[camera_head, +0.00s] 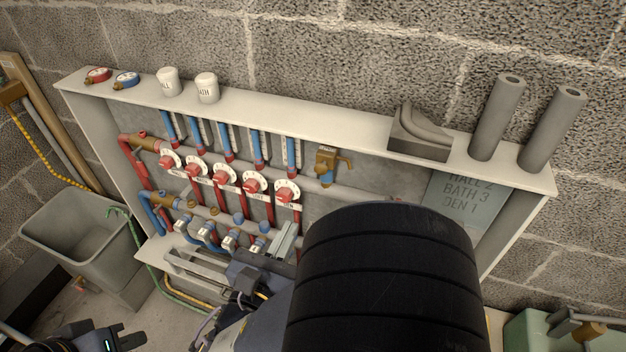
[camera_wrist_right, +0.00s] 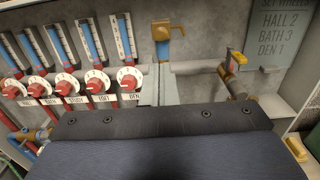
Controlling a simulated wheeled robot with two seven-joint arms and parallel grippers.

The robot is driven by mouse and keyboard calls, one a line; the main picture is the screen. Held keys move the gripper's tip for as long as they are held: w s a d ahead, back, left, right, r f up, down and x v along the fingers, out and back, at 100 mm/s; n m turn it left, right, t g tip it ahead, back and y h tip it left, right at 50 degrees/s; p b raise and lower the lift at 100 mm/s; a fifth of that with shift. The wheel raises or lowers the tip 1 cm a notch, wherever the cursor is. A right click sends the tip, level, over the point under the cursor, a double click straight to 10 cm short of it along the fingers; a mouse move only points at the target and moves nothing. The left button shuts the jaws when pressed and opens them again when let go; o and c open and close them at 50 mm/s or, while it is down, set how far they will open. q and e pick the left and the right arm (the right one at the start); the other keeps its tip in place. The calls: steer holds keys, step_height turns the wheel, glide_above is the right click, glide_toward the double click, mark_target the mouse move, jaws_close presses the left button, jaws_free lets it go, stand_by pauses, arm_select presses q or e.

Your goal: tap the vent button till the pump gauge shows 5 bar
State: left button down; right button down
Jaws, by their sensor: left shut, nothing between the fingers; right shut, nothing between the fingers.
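The pump gauge and the vent button do not show clearly in either view. A green box with a brass fitting (camera_head: 580,328) is cut off at the lower right of the head view. I cannot tell whether it is the pump. My left gripper (camera_head: 128,338) is shut and empty at the bottom left, below the grey tub. My right gripper (camera_head: 246,278) is shut and empty in front of the cabinet's lower pipes, partly hidden by my dark arm.
A manifold cabinet (camera_head: 335,118) holds red dials (camera_head: 224,176), blue flow tubes and a brass valve (camera_head: 326,166). A grey tub (camera_head: 75,245) is at left.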

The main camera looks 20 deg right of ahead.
mark_target(320, 170)
steer(key=x, duration=1.3)
steer(key=shift+w+d, duration=0.25)
steer(key=shift+x, duration=0.8)
arm_select(q)
steer(key=shift+s+r, duration=0.1)
steer(key=shift+r, duration=0.1)
arm_select(e)
steer(key=shift+w+d+r, duration=0.1)
